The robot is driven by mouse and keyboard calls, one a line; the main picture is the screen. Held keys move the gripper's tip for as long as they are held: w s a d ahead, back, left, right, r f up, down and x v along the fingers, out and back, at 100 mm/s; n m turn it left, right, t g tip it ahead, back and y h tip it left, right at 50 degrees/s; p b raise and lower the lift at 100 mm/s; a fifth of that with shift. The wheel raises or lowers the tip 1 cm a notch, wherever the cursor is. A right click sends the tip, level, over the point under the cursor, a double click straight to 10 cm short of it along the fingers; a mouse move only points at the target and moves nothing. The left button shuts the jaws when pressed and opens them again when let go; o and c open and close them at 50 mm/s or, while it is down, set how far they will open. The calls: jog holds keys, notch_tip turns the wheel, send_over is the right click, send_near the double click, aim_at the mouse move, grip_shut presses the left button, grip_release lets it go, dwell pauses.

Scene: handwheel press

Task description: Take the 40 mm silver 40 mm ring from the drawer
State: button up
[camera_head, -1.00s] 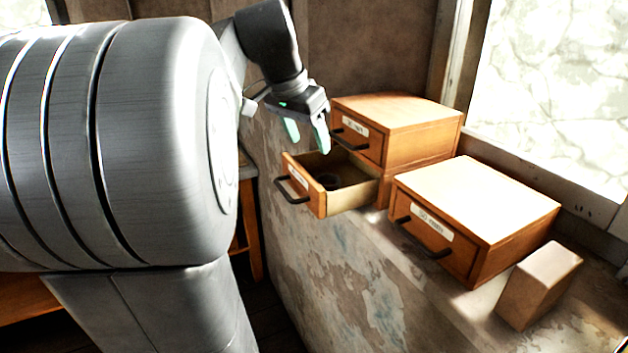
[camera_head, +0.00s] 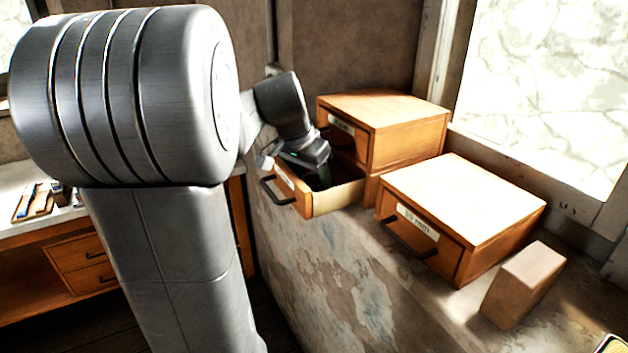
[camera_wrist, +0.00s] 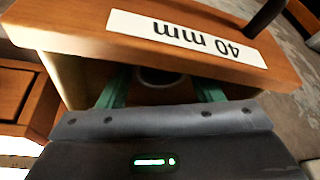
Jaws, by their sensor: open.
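The open drawer (camera_head: 336,201) sticks out from the lower part of the left wooden cabinet. Its front (camera_wrist: 150,45) carries a "40 mm" label (camera_wrist: 186,36), upside down in the wrist view. My gripper (camera_head: 318,180) reaches down into the drawer from above. In the wrist view its two green fingers (camera_wrist: 160,90) stand apart, inside the drawer behind the front panel. A dark round ring (camera_wrist: 160,77) lies between and beyond the fingers, partly hidden by the gripper body. Its silver colour does not show in this shade. In the head view the gripper hides the ring.
The left cabinet (camera_head: 400,115) rises directly behind the open drawer. A second cabinet (camera_head: 470,200), labelled 50 mm and closed, stands to the right. A small block (camera_head: 523,285) sits on the ledge at front right. A workbench (camera_head: 20,220) is at far left.

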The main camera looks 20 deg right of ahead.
jog(key=c, duration=0.7)
jog(key=shift+c, duration=0.2)
jog(key=shift+a+r, duration=0.1)
jog(key=shift+r, duration=0.05)
